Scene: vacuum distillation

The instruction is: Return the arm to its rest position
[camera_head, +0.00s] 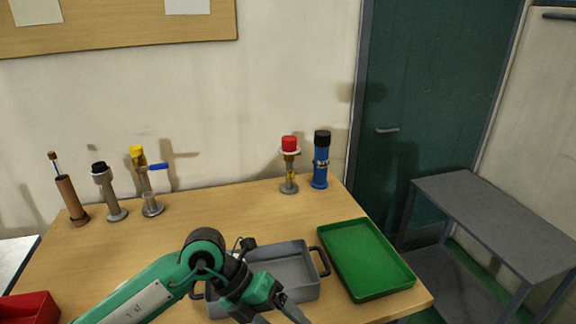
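My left arm, green with a dark wrist, reaches in from the bottom left over the table. My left gripper (289,308) is over the front right part of the grey tray (302,253), pointing down and to the right. Its grey finger parts run towards the bottom edge of the picture, so I cannot tell whether it is open or shut. I see nothing held in it. The arm hides part of the tray's left side. My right gripper is not in view.
Several valve-like fittings stand at the back left, including a yellow-topped one (139,155). A red-topped fitting (289,145) and a blue cylinder (321,165) stand at the back right. A green tray (365,262) lies right of the grey tray. A red bin (30,308) sits front left. The table's middle (225,215) is clear.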

